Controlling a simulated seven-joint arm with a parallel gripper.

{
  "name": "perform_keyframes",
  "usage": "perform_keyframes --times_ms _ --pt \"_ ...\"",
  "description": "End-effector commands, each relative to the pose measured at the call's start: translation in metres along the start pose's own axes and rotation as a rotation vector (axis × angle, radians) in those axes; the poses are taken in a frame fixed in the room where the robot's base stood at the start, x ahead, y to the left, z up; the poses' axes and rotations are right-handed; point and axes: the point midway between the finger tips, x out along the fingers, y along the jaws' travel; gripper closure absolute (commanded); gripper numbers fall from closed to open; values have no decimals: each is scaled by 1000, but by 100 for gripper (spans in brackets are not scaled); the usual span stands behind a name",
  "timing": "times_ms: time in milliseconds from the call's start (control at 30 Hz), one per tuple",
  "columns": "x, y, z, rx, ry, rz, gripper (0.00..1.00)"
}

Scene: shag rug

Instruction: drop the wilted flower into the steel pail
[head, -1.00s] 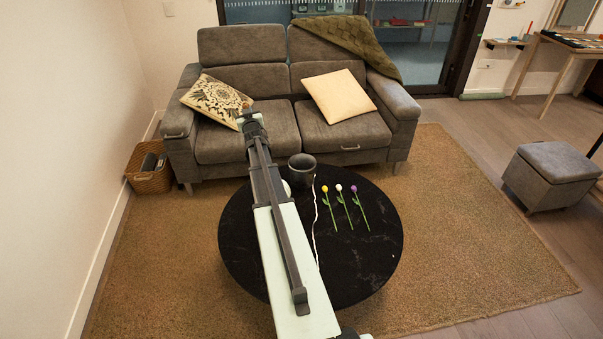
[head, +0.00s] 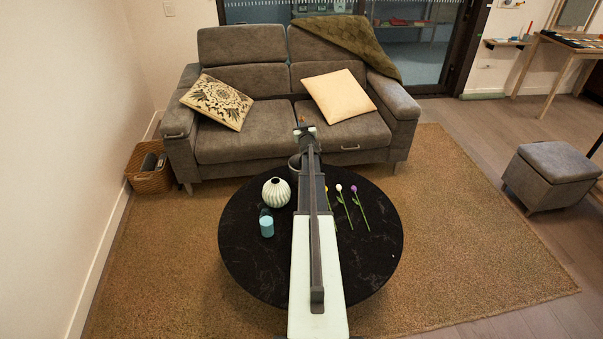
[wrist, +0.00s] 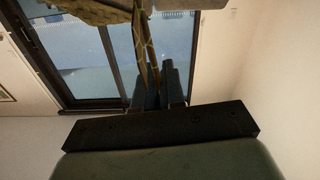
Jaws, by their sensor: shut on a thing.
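My gripper (head: 305,130) is shut on the wilted flower, high over the far side of the round table, in front of the sofa. A small brownish bit of the flower (head: 302,120) shows at the fingertips in the head view. In the wrist view, its thin yellow-brown stem or leaves (wrist: 150,58) show at the two dark fingers (wrist: 160,88). The dark steel pail (head: 294,164) stands at the table's far edge, mostly hidden behind my arm. I cannot tell whether the flower is directly above the pail.
On the black table (head: 375,250) are a ribbed white vase (head: 276,193) and a teal cup (head: 266,227), left of my arm. A white flower (head: 339,188), a purple flower (head: 354,189) and a partly hidden yellow one lie to the right. The sofa (head: 245,145) is behind.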

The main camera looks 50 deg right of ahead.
Motion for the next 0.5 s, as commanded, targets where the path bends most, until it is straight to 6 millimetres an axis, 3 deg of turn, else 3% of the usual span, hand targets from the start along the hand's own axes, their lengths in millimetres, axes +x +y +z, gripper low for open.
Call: perform_keyframes --times_ms 500 --pt "0 -6 47 0 -2 1 100"
